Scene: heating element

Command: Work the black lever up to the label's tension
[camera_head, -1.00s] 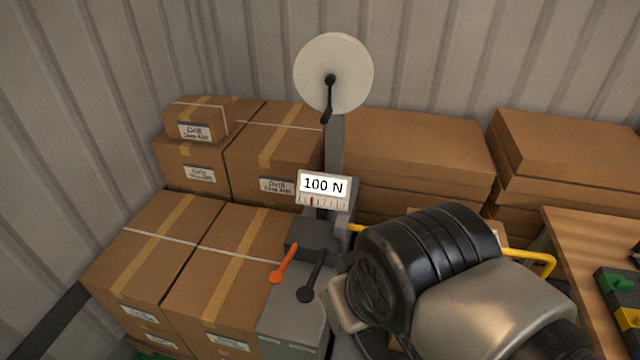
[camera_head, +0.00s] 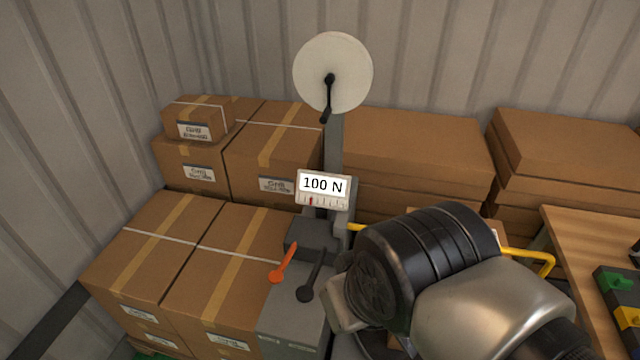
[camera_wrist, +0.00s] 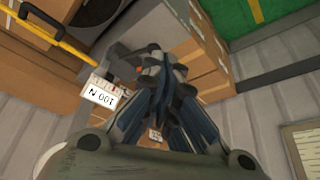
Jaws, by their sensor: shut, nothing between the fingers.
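The black lever (camera_head: 311,277) is on the grey tensioning device (camera_head: 290,318), its round knob low and toward the front, just right of the orange lever (camera_head: 284,263). Above them a white label (camera_head: 323,185) reads "100 N", with a scale and a red mark left of its middle. The label also shows upside down in the wrist view (camera_wrist: 103,96). My gripper (camera_wrist: 158,62) is shut and empty in the wrist view, its fingers together near the label. In the head view my wrist hides the fingers, right beside the black lever; contact cannot be told.
A white reel with a crank (camera_head: 333,73) tops the post. Strapped cardboard boxes (camera_head: 150,240) stand close on the left, with more boxes (camera_head: 415,150) behind. A yellow handle (camera_head: 530,257) and a wooden table (camera_head: 590,235) are to the right.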

